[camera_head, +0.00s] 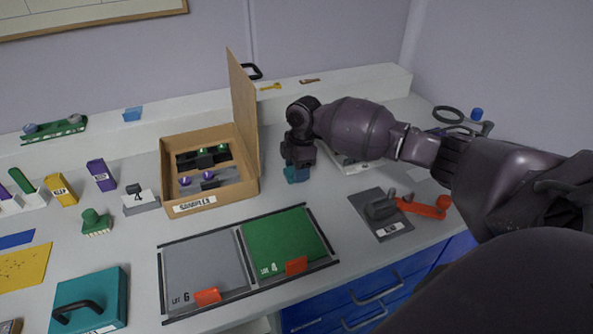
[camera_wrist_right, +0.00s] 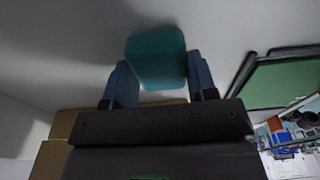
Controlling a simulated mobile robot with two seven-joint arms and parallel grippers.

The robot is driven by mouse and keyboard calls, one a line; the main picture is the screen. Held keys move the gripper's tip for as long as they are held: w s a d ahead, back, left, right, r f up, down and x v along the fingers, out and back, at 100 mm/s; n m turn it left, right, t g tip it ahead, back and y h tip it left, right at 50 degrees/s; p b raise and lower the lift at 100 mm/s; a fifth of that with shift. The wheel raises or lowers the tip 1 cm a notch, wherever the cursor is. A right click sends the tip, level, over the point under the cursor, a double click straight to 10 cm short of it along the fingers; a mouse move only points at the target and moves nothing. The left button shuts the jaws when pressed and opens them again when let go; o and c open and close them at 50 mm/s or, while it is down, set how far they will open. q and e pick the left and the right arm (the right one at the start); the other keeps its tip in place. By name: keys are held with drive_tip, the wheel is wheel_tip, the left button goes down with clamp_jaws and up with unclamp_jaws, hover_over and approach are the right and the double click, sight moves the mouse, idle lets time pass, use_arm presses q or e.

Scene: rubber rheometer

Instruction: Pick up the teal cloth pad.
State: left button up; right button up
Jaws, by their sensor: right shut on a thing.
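The teal cloth pad (camera_wrist_right: 156,57) is between the two fingers of my right gripper (camera_wrist_right: 160,85) in the right wrist view. The fingers touch its sides, and the gripper is shut on it. In the head view the right gripper (camera_head: 296,172) points down at the counter, just right of the cardboard box. Only a small teal part shows at its fingertips there. I cannot tell whether the pad still touches the counter. My left gripper is not in view.
The open cardboard samples box (camera_head: 208,196) stands close left of the right gripper, its lid upright. A grey mat (camera_head: 200,268) and green mat (camera_head: 285,240) lie in front. A dark plate with an orange-handled tool (camera_head: 425,207) lies to the right. A teal case (camera_head: 92,296) stands front left.

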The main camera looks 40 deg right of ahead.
use_arm(q)
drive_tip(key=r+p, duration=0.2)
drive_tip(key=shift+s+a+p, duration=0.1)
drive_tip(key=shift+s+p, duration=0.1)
drive_tip(key=shift+p, duration=0.1)
use_arm(e)
wheel_tip(320, 180, up, 20)
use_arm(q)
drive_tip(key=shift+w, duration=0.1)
use_arm(e)
drive_tip(key=o, duration=0.3)
drive_tip(key=shift+c, duration=1.1)
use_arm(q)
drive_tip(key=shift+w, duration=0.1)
